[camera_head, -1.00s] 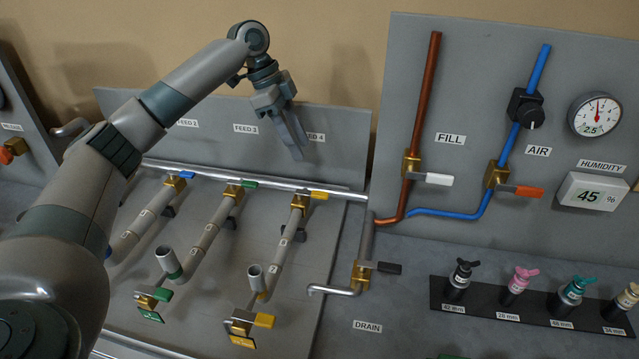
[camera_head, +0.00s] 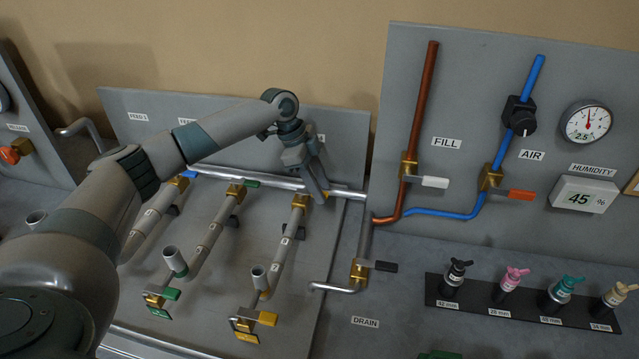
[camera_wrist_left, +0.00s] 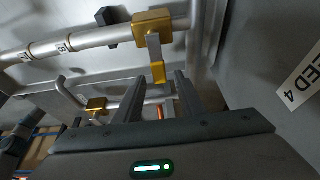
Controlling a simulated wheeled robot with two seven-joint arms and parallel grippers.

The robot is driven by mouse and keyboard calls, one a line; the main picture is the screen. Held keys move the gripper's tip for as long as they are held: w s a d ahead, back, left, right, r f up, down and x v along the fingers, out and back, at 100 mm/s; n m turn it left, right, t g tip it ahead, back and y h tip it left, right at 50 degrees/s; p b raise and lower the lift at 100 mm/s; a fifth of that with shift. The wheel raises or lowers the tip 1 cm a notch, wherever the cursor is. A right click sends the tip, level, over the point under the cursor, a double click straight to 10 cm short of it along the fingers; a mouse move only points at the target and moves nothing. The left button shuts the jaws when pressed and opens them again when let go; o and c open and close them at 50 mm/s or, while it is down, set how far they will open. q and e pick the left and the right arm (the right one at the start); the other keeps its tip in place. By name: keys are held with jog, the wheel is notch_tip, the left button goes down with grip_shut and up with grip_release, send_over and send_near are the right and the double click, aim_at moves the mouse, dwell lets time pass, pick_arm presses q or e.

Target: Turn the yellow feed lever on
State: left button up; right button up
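The yellow feed lever shows in the left wrist view (camera_wrist_left: 158,72) as a short grey arm with a yellow tip on a brass valve (camera_wrist_left: 153,22). In the head view this valve (camera_head: 299,203) sits on the rightmost feed pipe, below the horizontal pipe, and my gripper mostly covers the lever. My left gripper (camera_head: 320,197) points down at the lever. In the wrist view its two fingers (camera_wrist_left: 159,78) are apart, with the yellow tip between their ends; I cannot tell whether they touch it. My right gripper is not in view.
A second yellow-handled valve (camera_head: 265,318) stands lower on the panel. Blue (camera_head: 180,182) and green (camera_head: 250,184) feed levers lie to the left. The vertical panel (camera_head: 375,110) with the white FILL lever (camera_head: 434,182) stands to the right. A drain valve (camera_head: 359,272) is below right.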

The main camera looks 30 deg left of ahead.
pick_arm(q)
jog(key=shift+c, duration=0.2)
grip_shut()
